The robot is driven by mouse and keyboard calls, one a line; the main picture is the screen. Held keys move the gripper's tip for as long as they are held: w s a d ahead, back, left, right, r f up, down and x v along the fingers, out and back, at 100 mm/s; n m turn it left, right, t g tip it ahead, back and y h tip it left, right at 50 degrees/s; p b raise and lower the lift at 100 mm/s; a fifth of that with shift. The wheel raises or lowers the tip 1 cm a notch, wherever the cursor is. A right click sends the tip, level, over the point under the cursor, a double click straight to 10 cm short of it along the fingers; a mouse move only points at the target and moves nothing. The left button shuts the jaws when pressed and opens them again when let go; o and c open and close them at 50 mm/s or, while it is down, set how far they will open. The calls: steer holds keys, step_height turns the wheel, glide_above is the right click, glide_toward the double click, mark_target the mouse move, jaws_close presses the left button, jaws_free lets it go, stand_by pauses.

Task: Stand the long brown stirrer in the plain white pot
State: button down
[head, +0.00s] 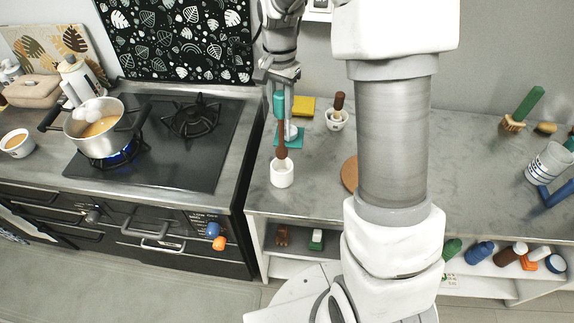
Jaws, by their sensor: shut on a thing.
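My gripper (281,112) points down over the counter left of the middle in the head view. It is shut on the long brown stirrer (281,138), which hangs nearly upright. A teal part shows at the stirrer's upper end, at the fingers. The plain white pot (282,178) stands on the counter directly below. The stirrer's wider lower end is at the pot's mouth, overlapping its back rim in the picture. I cannot tell whether the tip is inside the pot or just above or behind it.
A marked white pot (337,123) with a brown-topped item stands behind to the right. A teal mat (298,141) and yellow block (303,105) lie near my gripper. Left is the stove, with a steaming pan (84,130) over a lit flame. My arm hides part of the counter.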

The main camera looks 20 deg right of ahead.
step_height(320, 180, down, 10)
steer(key=shift+r+p, duration=0.15)
steer(key=shift+p, duration=0.15)
steer(key=c, duration=0.5)
jaws_free()
step_height(320, 180, up, 12)
steer(key=shift+r, duration=0.1)
step_height(320, 180, up, 4)
steer(key=r+n, duration=0.1)
glide_above(281, 145)
steer(key=s, duration=0.3)
steer(key=s+r+n+t, duration=0.2)
steer(key=s, duration=0.5)
steer(key=s+r+n+t, duration=0.1)
steer(key=s+r+n, duration=0.1)
steer(key=s, duration=0.5)
steer(key=s+r+n+t, duration=0.2)
steer(key=s+r+n, duration=0.1)
steer(key=s, duration=0.3)
steer(key=shift+s+d+n+t, duration=0.15)
steer(key=shift+s+n+t, duration=0.15)
steer(key=shift+s+n, duration=0.15)
